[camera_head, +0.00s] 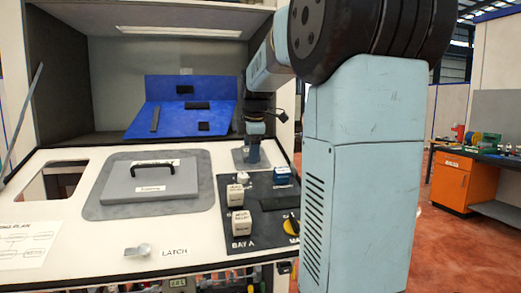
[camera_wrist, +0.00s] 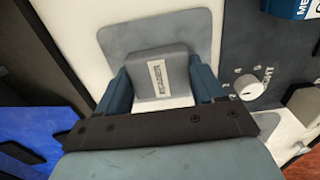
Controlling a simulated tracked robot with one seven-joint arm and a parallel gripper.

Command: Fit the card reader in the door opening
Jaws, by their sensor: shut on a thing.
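My gripper (camera_wrist: 158,82) is shut on a grey block with a white label, which I take to be the card reader (camera_wrist: 175,62). Its blue fingers press on the block's two sides. The label is too small to read surely. Below the block is a grey pad (camera_wrist: 125,38) on the white panel; whether they touch I cannot tell. In the head view my gripper (camera_head: 254,152) points down at this pad (camera_head: 238,158), at the panel's back right, and the block is hard to make out. A rectangular opening (camera_head: 62,182) shows at the panel's left.
A grey lid with a black handle (camera_head: 152,182) sits mid-panel. A dark control board (camera_head: 262,218) with white blocks and a yellow knob is at right. A blue mat (camera_head: 172,122) with several dark pieces lies behind. A latch piece (camera_head: 137,250) lies in front.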

